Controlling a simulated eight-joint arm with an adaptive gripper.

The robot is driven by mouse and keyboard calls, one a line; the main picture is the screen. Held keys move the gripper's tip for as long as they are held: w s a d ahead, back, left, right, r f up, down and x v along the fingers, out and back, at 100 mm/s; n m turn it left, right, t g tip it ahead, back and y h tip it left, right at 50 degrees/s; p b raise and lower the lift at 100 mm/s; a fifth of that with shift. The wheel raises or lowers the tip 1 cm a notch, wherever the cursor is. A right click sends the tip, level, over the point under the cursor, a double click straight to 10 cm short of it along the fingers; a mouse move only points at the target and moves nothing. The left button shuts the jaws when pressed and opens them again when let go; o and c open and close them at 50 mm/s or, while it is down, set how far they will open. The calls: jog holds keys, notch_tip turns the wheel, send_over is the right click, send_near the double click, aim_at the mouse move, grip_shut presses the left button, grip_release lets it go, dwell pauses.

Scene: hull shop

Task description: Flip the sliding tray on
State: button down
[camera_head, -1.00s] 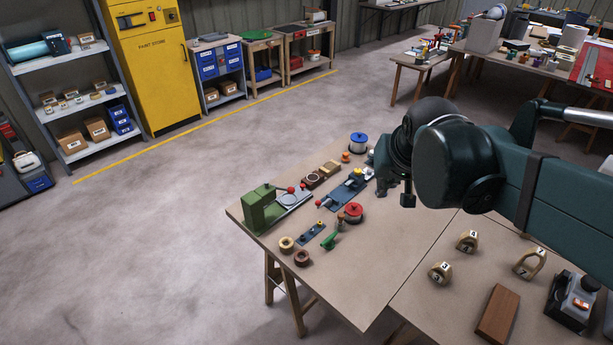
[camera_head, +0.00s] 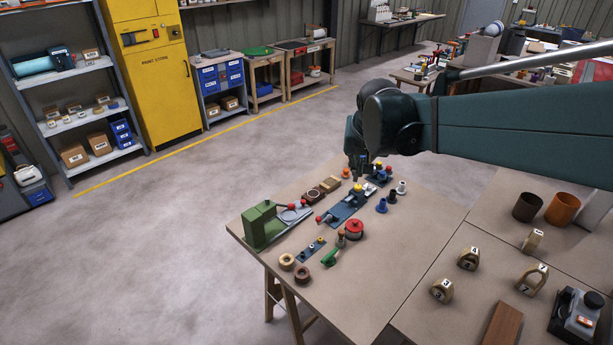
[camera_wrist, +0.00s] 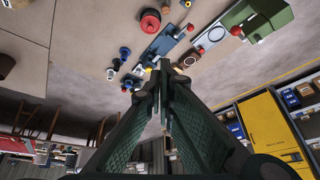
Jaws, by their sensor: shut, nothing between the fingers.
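A green block-shaped device (camera_head: 262,226) stands at the left of the table, with a flat grey tray-like plate (camera_head: 284,220) beside it and a red knob at that plate's end. They also show in the wrist view as the green body (camera_wrist: 268,22) and the red knob (camera_wrist: 236,31). I cannot tell for certain that this plate is the sliding tray. In the wrist view my gripper (camera_wrist: 165,68) is shut and empty.
A red-topped spool (camera_head: 354,229), a green-handled tool (camera_head: 330,257) and brown rings (camera_head: 287,261) stand near the devices. Small blue and white pieces (camera_head: 382,205) are right of the blue plate. The table's middle (camera_head: 390,250) is clear.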

jog(key=w+a+f, duration=0.4)
jog(key=w+f, duration=0.3)
jog(key=w, duration=0.2)
jog(key=w+a+f+m+g, duration=0.1)
jog(key=w+a+f, duration=0.4)
jog(key=w+f, duration=0.2)
jog(key=w+a+f+m+p, duration=0.1)
jog(key=w+a+f, duration=0.4)
jog(key=w, duration=0.6)
notch_tip(320, 180, down, 2)
jog(key=shift+w+a+f+g+h, duration=0.15)
jog(key=shift+w+f+g+h, duration=0.15)
jog(key=shift+h, duration=0.1)
jog(key=b+x, duration=0.1)
jog(key=x, duration=0.9)
jog(key=shift+s+a, duration=0.3)
jog(key=shift+s, duration=0.65)
jog(key=shift+s+a+f, duration=0.15)
jog(key=shift+s, duration=0.3)
jog(key=shift+s+a+f, duration=0.1)
jog(key=shift+s+f, duration=0.05)
jog(key=shift+s, duration=0.3)
jog(key=shift+a, duration=0.1)
